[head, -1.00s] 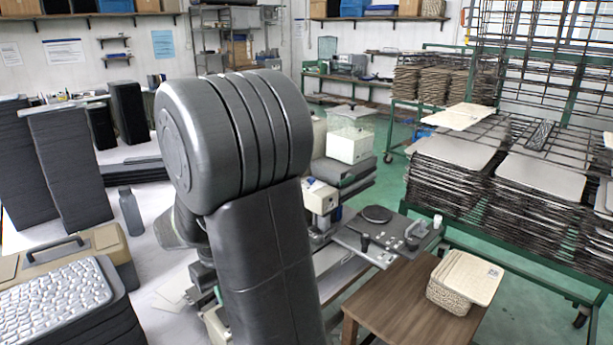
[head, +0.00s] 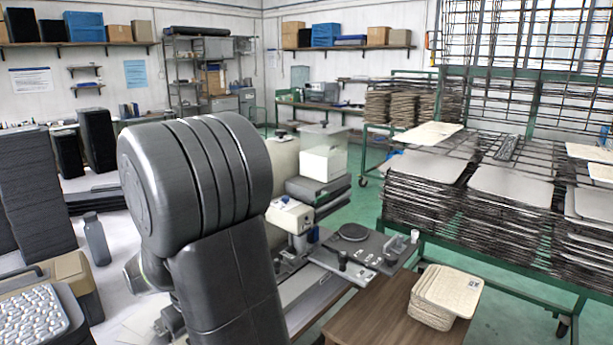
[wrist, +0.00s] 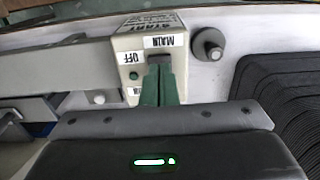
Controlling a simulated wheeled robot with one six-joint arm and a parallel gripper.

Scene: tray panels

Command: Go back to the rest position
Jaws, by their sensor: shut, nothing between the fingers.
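My gripper (wrist: 160,80) shows in the wrist view with its green fingers together and nothing between them. It is in front of a pale switch box (wrist: 140,45) with labels reading "MAIN" and "OFF" and a "START" marking on top. The fingers overlap the box in the picture; I cannot tell whether they touch it. In the head view my dark grey arm fills the centre left and hides the fingers.
A round grey knob (wrist: 209,44) and a black ribbed stack (wrist: 285,105) lie right of the box. In the head view, a grey bottle (head: 96,240) stands left of my arm. A machine plate (head: 352,250), a wooden table (head: 375,318) and loaded racks (head: 470,215) stand right.

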